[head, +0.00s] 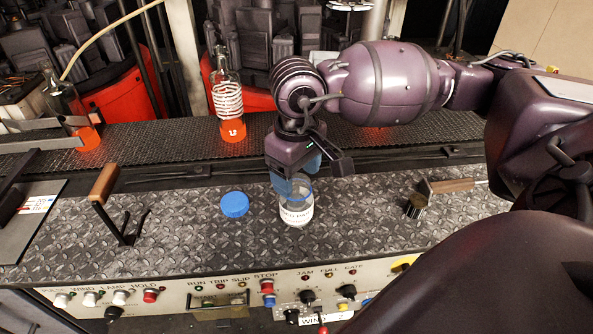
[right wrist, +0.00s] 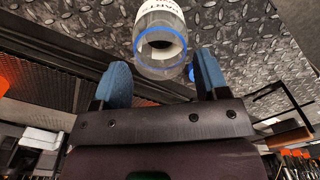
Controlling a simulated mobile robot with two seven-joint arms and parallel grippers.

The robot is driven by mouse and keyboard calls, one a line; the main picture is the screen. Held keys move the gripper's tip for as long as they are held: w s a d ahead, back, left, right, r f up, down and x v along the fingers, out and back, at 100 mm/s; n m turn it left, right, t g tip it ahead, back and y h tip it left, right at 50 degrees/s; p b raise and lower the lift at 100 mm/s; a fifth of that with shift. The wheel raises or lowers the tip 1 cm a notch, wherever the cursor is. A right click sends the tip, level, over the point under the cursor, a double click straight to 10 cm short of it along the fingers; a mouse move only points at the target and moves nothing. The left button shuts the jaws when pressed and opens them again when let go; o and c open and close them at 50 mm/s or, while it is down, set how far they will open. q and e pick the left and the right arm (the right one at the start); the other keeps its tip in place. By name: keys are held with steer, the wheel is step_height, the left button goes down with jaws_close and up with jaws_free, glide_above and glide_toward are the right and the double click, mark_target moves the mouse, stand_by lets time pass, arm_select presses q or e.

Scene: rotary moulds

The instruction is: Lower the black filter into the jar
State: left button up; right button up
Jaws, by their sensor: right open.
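The clear glass jar (head: 297,212) stands upright on the metal plate, with a white label and a blue rim. The right wrist view shows the jar (right wrist: 153,14) with its mouth facing my fingers and a dark patch inside. I cannot tell whether that patch is the black filter; I cannot clearly make out the filter elsewhere. My right gripper (head: 297,174) is just above the jar mouth. Its blue fingers are open, and in the right wrist view the gripper (right wrist: 162,62) has nothing visibly held between them. My left gripper is not in view.
A blue lid (head: 234,204) lies left of the jar. A small metal cup with a wooden handle (head: 450,185) is to the right. A wooden-handled lever (head: 104,185) rises at left. Bottles with glowing orange bases, including one (head: 229,100), stand behind. Controls (head: 150,296) line the front.

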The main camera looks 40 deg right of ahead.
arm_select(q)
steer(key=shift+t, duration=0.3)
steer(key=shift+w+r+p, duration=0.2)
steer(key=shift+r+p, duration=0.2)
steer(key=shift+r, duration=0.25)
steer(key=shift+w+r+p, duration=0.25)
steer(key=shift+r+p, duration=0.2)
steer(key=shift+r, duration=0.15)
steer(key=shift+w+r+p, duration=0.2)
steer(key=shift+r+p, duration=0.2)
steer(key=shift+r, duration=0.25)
arm_select(e)
step_height(320, 180, up, 8)
